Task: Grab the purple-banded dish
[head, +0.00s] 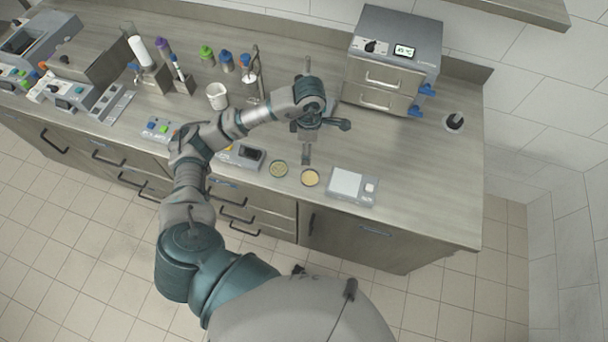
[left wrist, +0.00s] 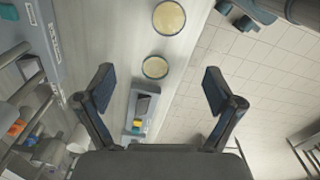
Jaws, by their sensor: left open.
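Two small round dishes with yellowish contents lie near the counter's front edge. The left dish (head: 278,169) looks greenish at the rim, and it also shows in the left wrist view (left wrist: 155,67). The right dish (head: 310,177) has a darker rim, perhaps the purple band, though it is too small to be sure; it is at the top of the left wrist view (left wrist: 169,17). My left gripper (head: 307,114) is above the counter, behind the dishes in the head view. Its fingers are spread wide with nothing between them (left wrist: 160,88). My right gripper is out of view.
A grey device with a dark display (head: 242,156) stands left of the dishes and a white-topped device (head: 352,186) right of them. A drawer unit (head: 390,65) stands at the back. A white beaker (head: 216,96) and several coloured-cap bottles are behind my arm. The right counter is mostly clear.

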